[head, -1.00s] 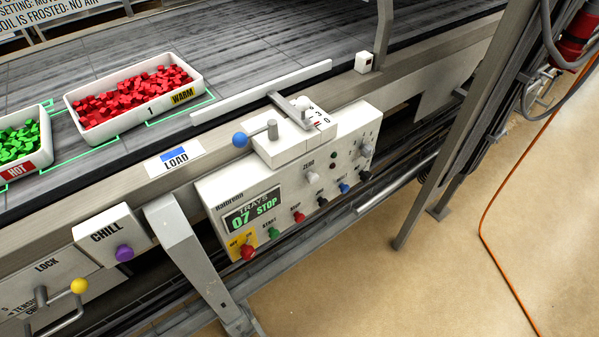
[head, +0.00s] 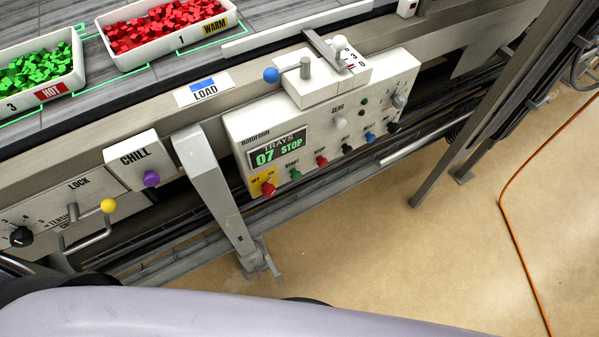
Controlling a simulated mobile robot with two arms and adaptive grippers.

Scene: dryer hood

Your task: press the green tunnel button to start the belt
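The green button (head: 296,174) sits on the lower left of the white control panel (head: 385,84), under the START label. A red button (head: 322,161) is just to its right and a larger red button on a yellow plate (head: 268,189) is to its left. The panel's display (head: 278,150) reads "TRAYS 07 STOP". Neither gripper shows in the head view, so whether they are open or shut is hidden. Nothing touches the green button.
A tray of red pieces (head: 131,60) and a tray of green pieces (head: 78,71) rest on the belt (head: 70,14). A CHILL box with a purple knob (head: 151,178) and a yellow-knobbed lever (head: 108,205) are at left. A metal leg (head: 212,185) stands left of the panel. Open floor lies right.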

